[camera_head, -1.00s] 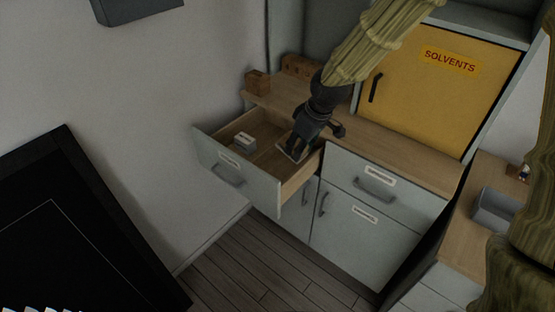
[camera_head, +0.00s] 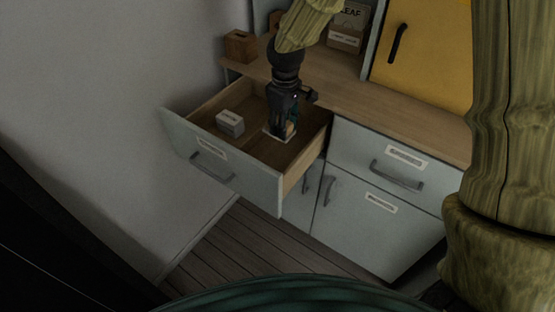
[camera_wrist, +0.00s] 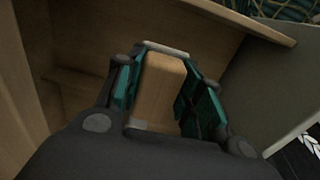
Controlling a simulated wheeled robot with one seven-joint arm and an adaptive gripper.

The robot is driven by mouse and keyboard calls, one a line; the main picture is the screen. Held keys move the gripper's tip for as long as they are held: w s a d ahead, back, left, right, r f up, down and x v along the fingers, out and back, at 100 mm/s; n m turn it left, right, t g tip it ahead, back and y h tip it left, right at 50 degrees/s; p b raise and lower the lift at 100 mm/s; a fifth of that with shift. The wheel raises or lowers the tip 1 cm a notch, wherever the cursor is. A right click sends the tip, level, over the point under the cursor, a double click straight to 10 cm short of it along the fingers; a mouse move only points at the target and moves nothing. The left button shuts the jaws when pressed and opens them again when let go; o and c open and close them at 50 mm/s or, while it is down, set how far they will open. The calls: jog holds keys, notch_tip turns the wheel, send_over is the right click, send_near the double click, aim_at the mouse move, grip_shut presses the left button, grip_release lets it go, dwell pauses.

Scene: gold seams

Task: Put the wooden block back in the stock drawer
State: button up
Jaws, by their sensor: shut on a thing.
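The stock drawer (camera_head: 262,183) is pulled open at the left end of the counter, with a pale front and wooden inside. My gripper (camera_head: 285,130) points down inside it, towards the right side. In the wrist view my gripper (camera_wrist: 165,95) is shut on the wooden block (camera_wrist: 160,82), with a teal-padded finger on each side. The block (camera_head: 291,129) is mostly hidden by the fingers in the head view. A pale flat patch (camera_head: 270,133) shows at the fingertips. Whether the block touches the drawer floor cannot be told.
A small grey-white box (camera_head: 230,122) lies in the drawer, left of my gripper. The wooden counter (camera_head: 360,98) behind bears a small brown box (camera_head: 240,45) and a labelled box (camera_head: 346,38). A yellow cabinet (camera_head: 430,55) stands at the right. Drawer walls stand close around my gripper.

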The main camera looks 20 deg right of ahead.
jog(key=shift+w+a+f, duration=0.1)
jog(key=shift+w+f, duration=0.05)
jog(key=shift+f, duration=5.3)
jog(key=o, duration=0.9)
jog(key=shift+r, duration=0.1)
notch_tip(320, 180, up, 12)
jog(key=shift+f, duration=0.1)
